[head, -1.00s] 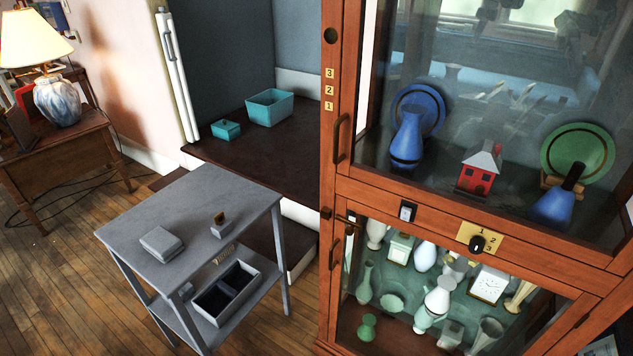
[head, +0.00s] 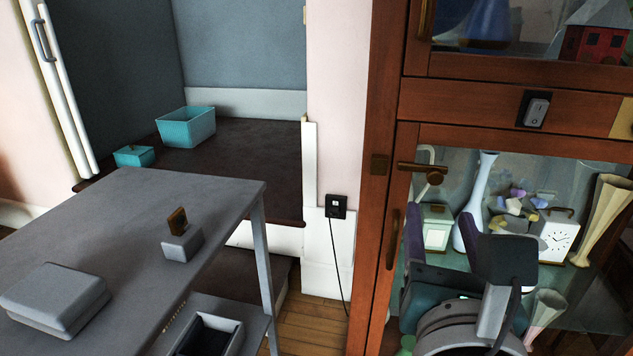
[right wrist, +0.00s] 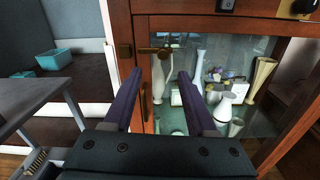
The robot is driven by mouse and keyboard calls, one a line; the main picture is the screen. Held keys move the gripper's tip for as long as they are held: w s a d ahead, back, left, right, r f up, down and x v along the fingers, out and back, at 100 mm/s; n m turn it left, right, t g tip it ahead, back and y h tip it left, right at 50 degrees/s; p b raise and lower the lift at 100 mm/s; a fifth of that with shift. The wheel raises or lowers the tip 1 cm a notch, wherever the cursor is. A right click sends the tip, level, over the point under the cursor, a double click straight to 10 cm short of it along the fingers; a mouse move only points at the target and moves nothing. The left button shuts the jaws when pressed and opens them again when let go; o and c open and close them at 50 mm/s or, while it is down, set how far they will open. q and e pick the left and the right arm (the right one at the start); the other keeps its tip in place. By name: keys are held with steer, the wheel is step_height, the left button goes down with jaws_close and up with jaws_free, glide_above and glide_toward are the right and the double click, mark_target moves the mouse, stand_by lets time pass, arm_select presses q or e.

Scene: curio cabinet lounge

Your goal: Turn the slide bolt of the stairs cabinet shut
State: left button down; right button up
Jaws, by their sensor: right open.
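The wooden cabinet (head: 480,105) has a glass lower door. My right gripper (head: 452,225) is open and empty, in front of the door and below the bolt in the head view. Its two purple fingers (right wrist: 160,75) point at the cabinet. My left gripper is not in view.
A grey table (head: 120,215) with a lidded box (head: 55,298) and a small block (head: 182,243) stands at left. Teal boxes (head: 185,128) sit in the alcove behind. A door pull (head: 392,240) is below the bolt. Vases and a clock (head: 558,235) stand behind the glass.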

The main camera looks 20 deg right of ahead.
mark_target(435, 179)
steer(key=x, duration=0.9)
steer(key=shift+w+d+r+b, duration=0.1)
steer(key=shift+d+b, duration=0.3)
steer(key=shift+d, duration=0.05)
jaws_close()
stand_by(0.8)
